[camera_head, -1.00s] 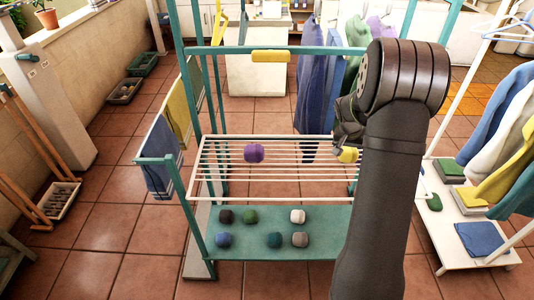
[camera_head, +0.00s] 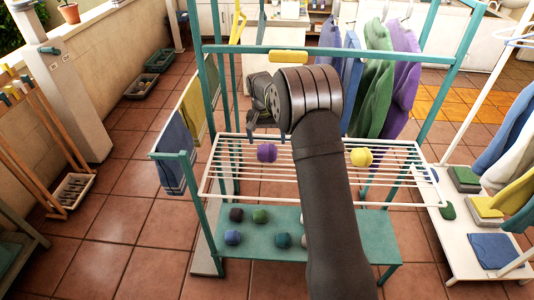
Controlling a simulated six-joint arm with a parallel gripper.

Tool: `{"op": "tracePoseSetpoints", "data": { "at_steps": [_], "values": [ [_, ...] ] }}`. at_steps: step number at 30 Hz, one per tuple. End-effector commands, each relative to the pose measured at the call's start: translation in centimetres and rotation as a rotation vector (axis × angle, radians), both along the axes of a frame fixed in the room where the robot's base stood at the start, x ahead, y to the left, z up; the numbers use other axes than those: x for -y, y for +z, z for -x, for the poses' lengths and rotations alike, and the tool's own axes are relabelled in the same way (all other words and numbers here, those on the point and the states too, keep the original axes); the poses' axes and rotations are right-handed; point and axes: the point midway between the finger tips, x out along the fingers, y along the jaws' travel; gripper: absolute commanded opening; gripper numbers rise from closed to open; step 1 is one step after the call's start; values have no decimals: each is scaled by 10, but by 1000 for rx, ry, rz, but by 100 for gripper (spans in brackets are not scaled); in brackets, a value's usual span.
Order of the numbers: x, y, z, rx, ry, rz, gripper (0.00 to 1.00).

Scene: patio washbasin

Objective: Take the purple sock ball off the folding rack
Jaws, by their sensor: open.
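The purple sock ball (camera_head: 267,153) rests on the white bars of the folding rack (camera_head: 409,193), left of the middle. My gripper (camera_head: 264,130) is open and empty, just above or behind the purple sock ball in the picture. The exact gap between them is hard to tell. The wrist and the dark arm cover the rack to the right of the ball. The fingertips are small and partly hidden.
A yellow sock ball (camera_head: 361,157) sits on the bars to the right. Several sock balls, such as the green one (camera_head: 260,216), lie on the teal shelf (camera_head: 365,244) below. Teal uprights and hanging clothes (camera_head: 402,80) surround the rack.

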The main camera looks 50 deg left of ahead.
Motion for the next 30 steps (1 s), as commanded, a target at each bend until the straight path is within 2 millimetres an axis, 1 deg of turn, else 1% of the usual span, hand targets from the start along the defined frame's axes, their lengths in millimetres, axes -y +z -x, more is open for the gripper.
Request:
{"op": "tracePoseSetpoints", "data": {
  "at_steps": [2, 8, 11, 15, 18, 24, 25, 27, 29, 30],
  "values": [
    [1, -9, -1, 0, 0, 1, 93],
    [1, -19, 0, 1, 0, 1, 93],
    [1, -32, 2, -1, 0, 2, 93],
    [1, -54, 2, 0, -1, 1, 93],
    [2, -64, 2, 1, -2, 1, 93],
    [2, -65, 1, 2, -2, -1, 93],
    [2, -65, 1, 2, -2, -1, 91],
    [2, -65, 1, 2, -2, -1, 78],
    [2, -65, 1, 2, -2, -1, 66],
    [2, -65, 1, 2, -2, -1, 58]
  ]
}}
